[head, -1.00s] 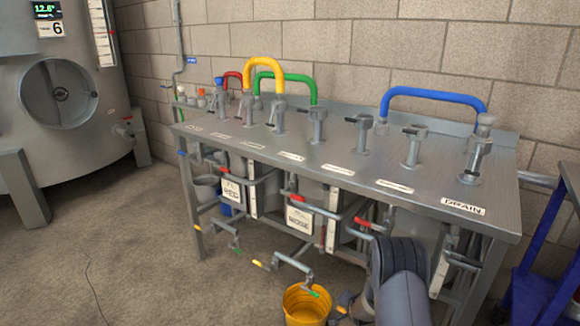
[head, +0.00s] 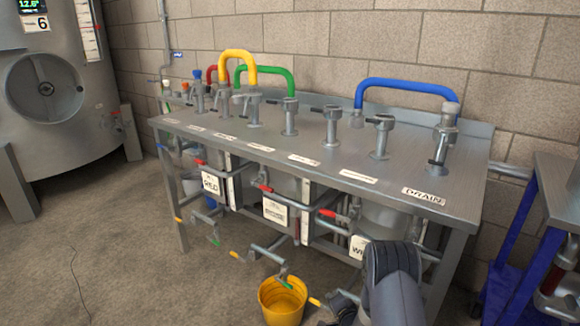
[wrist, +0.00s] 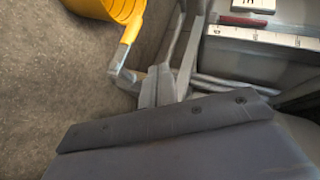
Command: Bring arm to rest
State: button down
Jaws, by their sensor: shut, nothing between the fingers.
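My arm (head: 392,285) is folded low at the bottom of the head view, in front of the bench's right half. In the wrist view my gripper (wrist: 165,125) fills the lower part as a grey body with a dark, bolted edge. It is shut and holds nothing. Its fingertips do not show clearly. It is near the pipework under the bench, and the picture does not show whether it touches anything.
A steel bench (head: 300,153) carries several taps and coloured hoses. A yellow bucket (head: 283,302) stands on the floor beside my arm; its edge also shows in the wrist view (wrist: 108,8). A blue-framed cart (head: 515,235) is at right.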

jog(key=shift+s+d+f+m+t+y+b, duration=0.3)
jog(key=shift+s+d+m+t+y+b, duration=0.2)
jog(key=shift+t, duration=0.35)
jog(key=shift+s+d+f+m+t+y+b, duration=0.25)
jog(key=shift+d+m+t+y+b, duration=0.25)
jog(key=shift+t, duration=0.35)
